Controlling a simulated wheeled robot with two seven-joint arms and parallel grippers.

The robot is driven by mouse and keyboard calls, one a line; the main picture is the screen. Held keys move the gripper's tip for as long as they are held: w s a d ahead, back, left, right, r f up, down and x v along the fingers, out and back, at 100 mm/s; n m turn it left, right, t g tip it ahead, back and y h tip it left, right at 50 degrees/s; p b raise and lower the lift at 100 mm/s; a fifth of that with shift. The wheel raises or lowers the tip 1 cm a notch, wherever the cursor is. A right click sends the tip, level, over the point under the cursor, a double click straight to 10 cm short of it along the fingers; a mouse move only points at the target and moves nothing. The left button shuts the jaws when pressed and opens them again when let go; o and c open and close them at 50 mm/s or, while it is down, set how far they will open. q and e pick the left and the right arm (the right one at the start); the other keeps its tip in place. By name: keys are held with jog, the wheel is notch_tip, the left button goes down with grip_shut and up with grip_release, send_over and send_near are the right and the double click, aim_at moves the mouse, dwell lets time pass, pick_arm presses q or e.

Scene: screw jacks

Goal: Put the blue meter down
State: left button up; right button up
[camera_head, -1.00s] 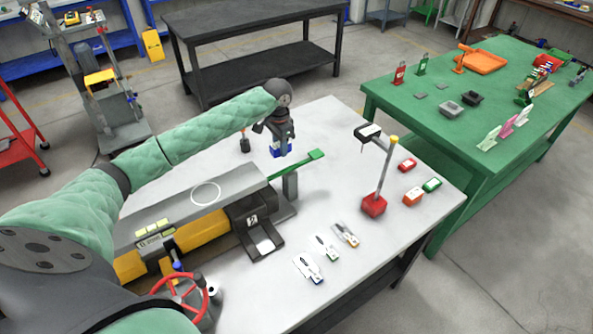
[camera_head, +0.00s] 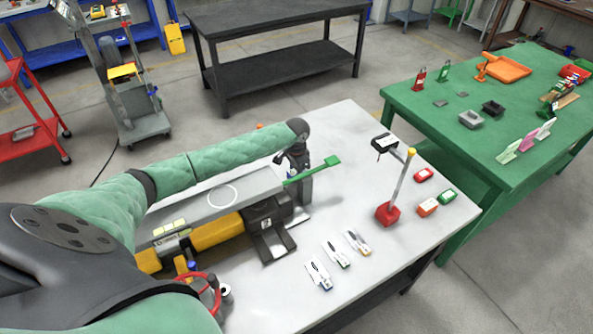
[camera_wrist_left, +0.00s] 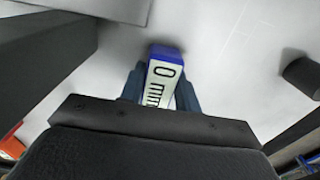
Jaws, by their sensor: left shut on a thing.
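The blue meter (camera_wrist_left: 163,82) shows in the left wrist view as a blue block with a white face reading "0 mm". My left gripper (camera_wrist_left: 160,92) is shut on it, one finger on each side. In the head view my left gripper (camera_head: 292,168) is low at the table's far side, behind the green lever and grey post. The meter is mostly hidden there. I cannot tell whether it touches the table. My right gripper is not in view.
The white table (camera_head: 350,130) holds a grey and yellow machine (camera_head: 215,205) with a green lever (camera_head: 318,168).

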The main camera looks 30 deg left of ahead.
pick_arm(q)
jog(key=shift+f, duration=0.25)
jog(key=shift+f, duration=0.1)
jog(key=o, duration=1.1)
jog(key=shift+c, duration=0.2)
